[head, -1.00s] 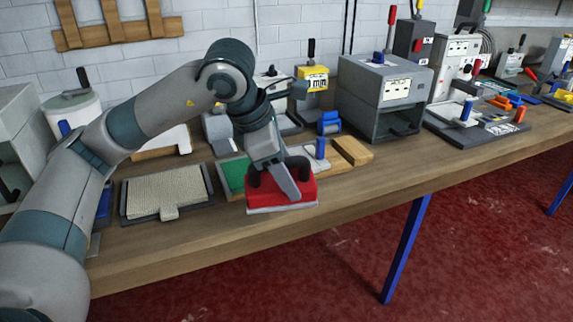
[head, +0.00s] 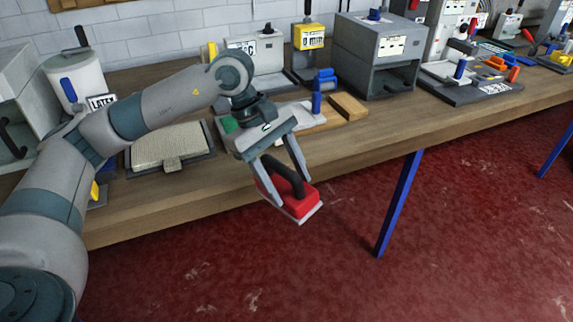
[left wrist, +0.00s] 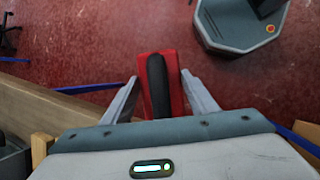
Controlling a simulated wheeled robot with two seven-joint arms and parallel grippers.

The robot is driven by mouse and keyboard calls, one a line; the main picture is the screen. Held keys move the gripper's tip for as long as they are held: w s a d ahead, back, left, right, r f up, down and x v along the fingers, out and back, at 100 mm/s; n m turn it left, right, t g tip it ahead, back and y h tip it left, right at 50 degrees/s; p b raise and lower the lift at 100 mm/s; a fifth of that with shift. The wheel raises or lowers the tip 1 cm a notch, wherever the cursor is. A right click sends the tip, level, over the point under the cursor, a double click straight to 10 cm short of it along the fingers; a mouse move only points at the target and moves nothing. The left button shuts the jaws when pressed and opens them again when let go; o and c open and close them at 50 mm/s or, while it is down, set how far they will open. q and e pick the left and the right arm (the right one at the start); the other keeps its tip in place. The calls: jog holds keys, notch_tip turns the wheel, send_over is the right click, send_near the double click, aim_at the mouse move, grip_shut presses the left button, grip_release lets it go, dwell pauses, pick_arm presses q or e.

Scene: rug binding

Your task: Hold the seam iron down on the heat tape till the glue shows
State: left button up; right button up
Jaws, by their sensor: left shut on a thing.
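The seam iron (head: 306,204) has a red body, a pale plate underneath and a black handle. My left gripper (head: 291,188) is shut on its handle, with one finger on each side. The iron hangs tilted in the air off the front edge of the workbench (head: 200,193), over the red floor. In the left wrist view the iron (left wrist: 145,90) sits between the fingers of my left gripper (left wrist: 160,86), its black handle running lengthwise. I cannot make out the heat tape or any glue. My right gripper is not in view.
A wooden block (head: 348,106), a blue-handled tool (head: 317,100) and a grey open-fronted box (head: 372,65) stand behind. The bench's front strip is clear. A blue leg (head: 398,205) stands at right.

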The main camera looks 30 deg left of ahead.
pick_arm(q)
jog(key=s+d+f+m+g+y, duration=0.2)
jog(key=s+f+m+g, duration=0.2)
jog(key=f+m, duration=0.4)
jog(key=shift+s+d+f+m+g+y, duration=0.15)
jog(key=shift+s+f+m+g+y, duration=0.3)
jog(key=shift+m, duration=2.05)
jog(key=shift+s, duration=0.1)
